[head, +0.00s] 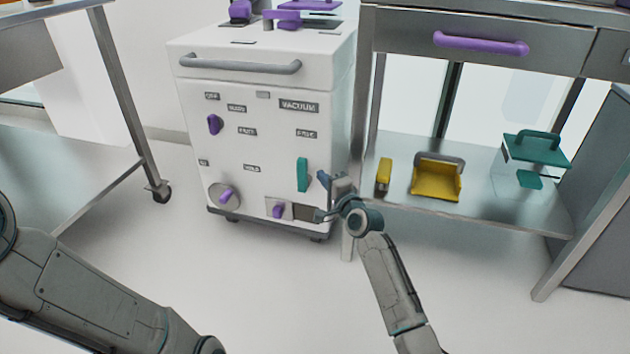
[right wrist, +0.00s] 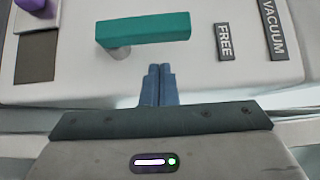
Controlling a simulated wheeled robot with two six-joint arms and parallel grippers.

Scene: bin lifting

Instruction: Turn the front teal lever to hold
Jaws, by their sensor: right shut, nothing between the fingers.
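The teal lever (head: 302,175) is on the front face of the white cart. It stands upright, its free end pointing up toward the FREE label (head: 306,134). The HOLD label (head: 252,168) is to its left. My right gripper (head: 324,180) is just right of the lever, at the cart's right edge. In the right wrist view, its two blue fingers (right wrist: 158,72) are pressed together and empty, below the lever (right wrist: 145,28) with a small gap in the picture. The lever's round pivot shows at its left end there. My left gripper is out of view; only its arm shows.
The white cart (head: 265,120) also carries purple knobs (head: 214,125) and a top drawer handle (head: 240,65). To the right, a steel table's lower shelf (head: 480,205) holds yellow items (head: 436,180) and a teal-lidded container (head: 535,150). The floor in front is clear.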

